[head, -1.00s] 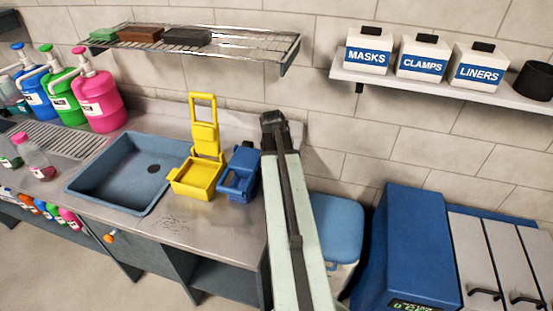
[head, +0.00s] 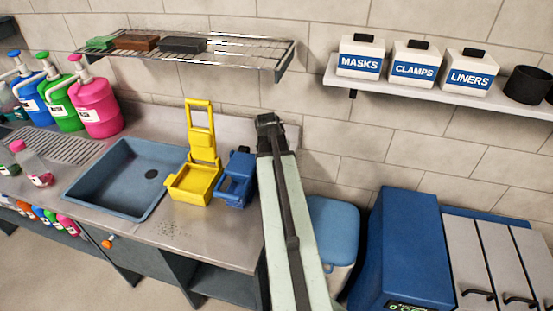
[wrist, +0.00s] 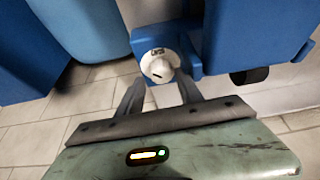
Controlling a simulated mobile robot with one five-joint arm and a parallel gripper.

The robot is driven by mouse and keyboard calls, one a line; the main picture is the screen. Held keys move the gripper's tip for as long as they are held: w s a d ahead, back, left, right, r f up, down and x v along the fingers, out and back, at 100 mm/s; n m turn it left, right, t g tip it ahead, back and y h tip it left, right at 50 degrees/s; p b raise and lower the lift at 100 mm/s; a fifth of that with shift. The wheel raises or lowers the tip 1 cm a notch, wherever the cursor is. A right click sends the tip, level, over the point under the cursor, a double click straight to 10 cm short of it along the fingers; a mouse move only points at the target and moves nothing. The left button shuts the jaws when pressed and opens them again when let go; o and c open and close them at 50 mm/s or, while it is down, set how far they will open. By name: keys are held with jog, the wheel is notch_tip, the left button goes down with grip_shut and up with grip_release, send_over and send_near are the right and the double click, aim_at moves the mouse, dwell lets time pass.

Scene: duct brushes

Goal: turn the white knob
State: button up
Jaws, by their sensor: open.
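The white knob (wrist: 160,65) shows in the wrist view, round, with small dark lettering and a dark mark on its face. It sits on a blue block (wrist: 143,40) at the side of a larger blue body. My gripper (wrist: 158,92) is open, its two grey fingers pointing toward the knob, one on each side of its lower edge. I cannot tell whether they touch it. The knob does not show in the head view, nor do my gripper's fingers.
In the head view, a blue machine (head: 401,245) with a lit display stands at the right, beside a blue-lidded bin (head: 333,220). A sink (head: 117,182), a yellow wringer (head: 194,183) and a blue one (head: 236,180) are left of my arm.

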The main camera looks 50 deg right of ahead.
jog(key=p+v, duration=0.4)
jog(key=v, duration=0.2)
jog(key=shift+s, duration=0.1)
